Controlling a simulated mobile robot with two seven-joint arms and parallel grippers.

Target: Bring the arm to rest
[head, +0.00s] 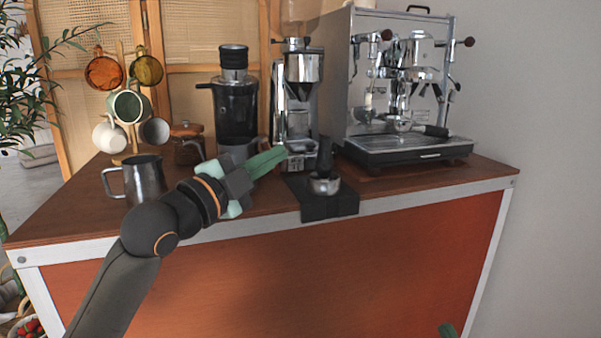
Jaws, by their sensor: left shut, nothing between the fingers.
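My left gripper (278,154), with pale green fingers, is shut and empty. It is held above the front part of the cart's counter, left of the black tamping mat. The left arm reaches in from the lower left, in front of the orange front panel. A small green tip of my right gripper (448,330) shows at the bottom edge, low in front of the panel. The rest of the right arm is out of view, and its jaws cannot be judged.
A steel pitcher (146,179) stands close left of my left wrist. A tamper (324,170) stands on the black mat (330,207). Behind are a black grinder (236,110), a chrome grinder (298,85), the espresso machine (402,85) and a mug tree. Space before the panel is clear.

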